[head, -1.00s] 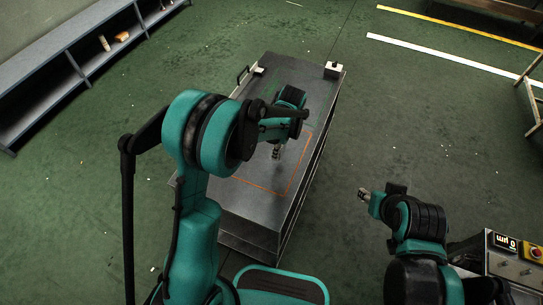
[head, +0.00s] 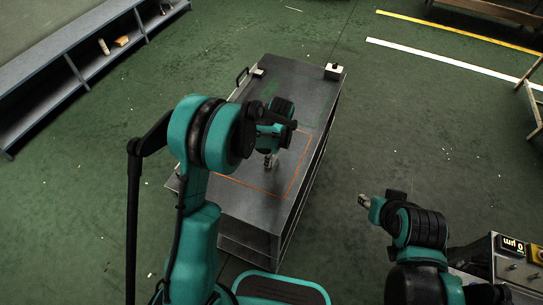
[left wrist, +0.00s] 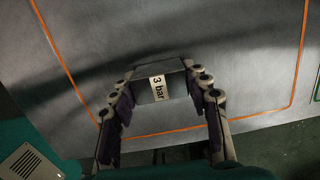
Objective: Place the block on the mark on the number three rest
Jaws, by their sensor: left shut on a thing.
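A dark grey block (left wrist: 158,72) with a white "3 bar" label (left wrist: 158,88) shows in the left wrist view. My left gripper (left wrist: 160,80) is shut on it, one finger at each side. In the head view this gripper (head: 269,162) is over the metal cart top (head: 310,95), inside an orange outline (head: 289,190). I cannot tell there whether the block touches the top. No number three is readable on the cart. My right gripper (head: 364,200) is off to the right of the cart, over the floor; its fingers are too small to judge.
Two small white-and-black pieces (head: 333,71) (head: 258,72) sit at the cart's far corners. A grey shelf (head: 85,55) with a few small items stands at the left. A control box (head: 510,262) is at lower right. Green floor between cart and right arm is clear.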

